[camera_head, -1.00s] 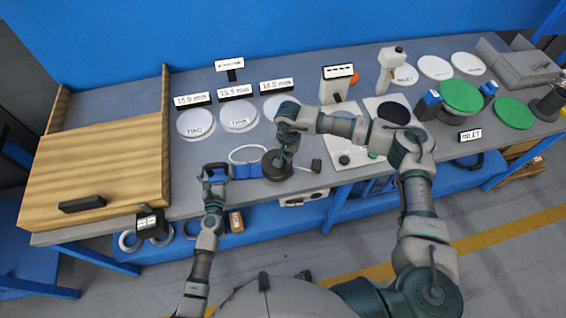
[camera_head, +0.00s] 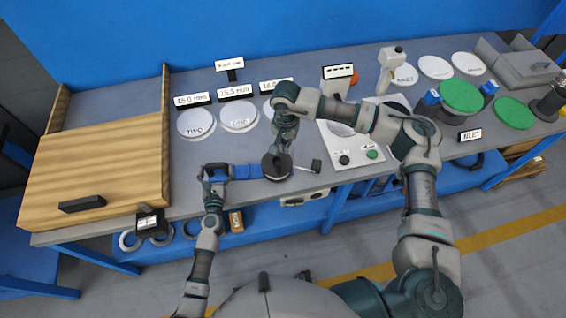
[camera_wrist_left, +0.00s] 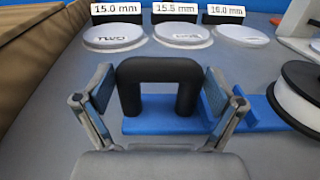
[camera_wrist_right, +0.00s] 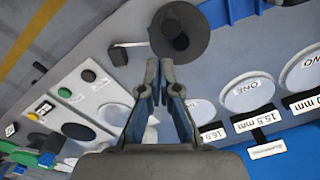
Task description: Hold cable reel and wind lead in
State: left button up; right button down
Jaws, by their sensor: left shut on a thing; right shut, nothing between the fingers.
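The cable reel (camera_head: 277,167) has a dark round top, a white drum (camera_wrist_left: 302,98) and a blue base (camera_head: 245,172) with a black handle (camera_head: 216,168). It lies near the table's front edge. My left gripper (camera_head: 213,174) is shut on the handle, its fingers on either side of it in the left wrist view (camera_wrist_left: 160,105). My right gripper (camera_head: 284,150) is shut and empty over the reel, its tips close to the dark disc in the right wrist view (camera_wrist_right: 164,78). No loose white lead shows; it cannot be told apart from the drum.
A small dark block on a rod (camera_head: 316,166) sticks out right of the reel. A panel with buttons (camera_head: 355,152) lies further right. White labelled discs (camera_head: 196,124) stand behind, a wooden box (camera_head: 95,165) at left. Bare table surrounds the blue base.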

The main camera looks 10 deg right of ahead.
pick_arm(q)
jog(key=shift+r, duration=0.15)
jog(key=o, duration=1.5)
jog(key=shift+c, duration=0.2)
pick_arm(e)
jog(key=shift+r, duration=0.65)
